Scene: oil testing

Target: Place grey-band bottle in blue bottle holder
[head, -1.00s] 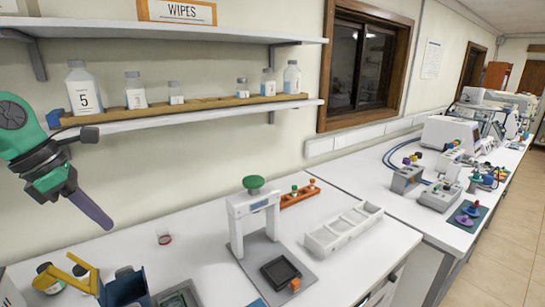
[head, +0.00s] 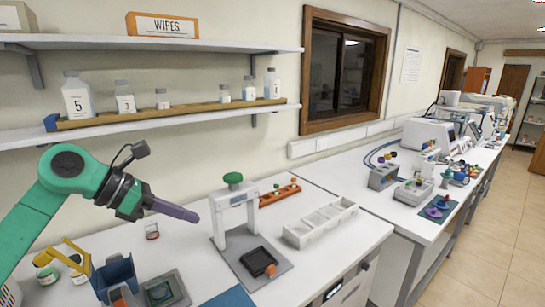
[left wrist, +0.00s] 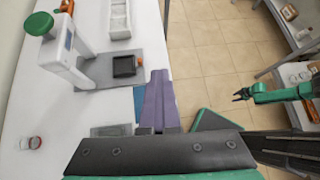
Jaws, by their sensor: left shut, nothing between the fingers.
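The blue bottle holder (head: 116,275) stands at the front left of the counter in the head view, with an orange part at its front. Several bottles with pale labels stand on the wall shelf, among them one marked 5 (head: 77,98) and one marked 3 (head: 125,102). I cannot tell which bottle has the grey band. My left gripper (head: 190,213) is shut and empty above the counter, left of the white stand. Its purple fingers also show in the left wrist view (left wrist: 157,100). My right gripper (left wrist: 243,96) is small at the right of that view; its jaw state is unclear.
The white stand with a green knob (head: 233,181) is close to my left gripper. A red-banded jar (head: 152,231), a yellow arm-like piece (head: 76,260) and a white divided tray (head: 320,223) are on the counter. The wooden shelf rail (head: 170,115) runs along the wall.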

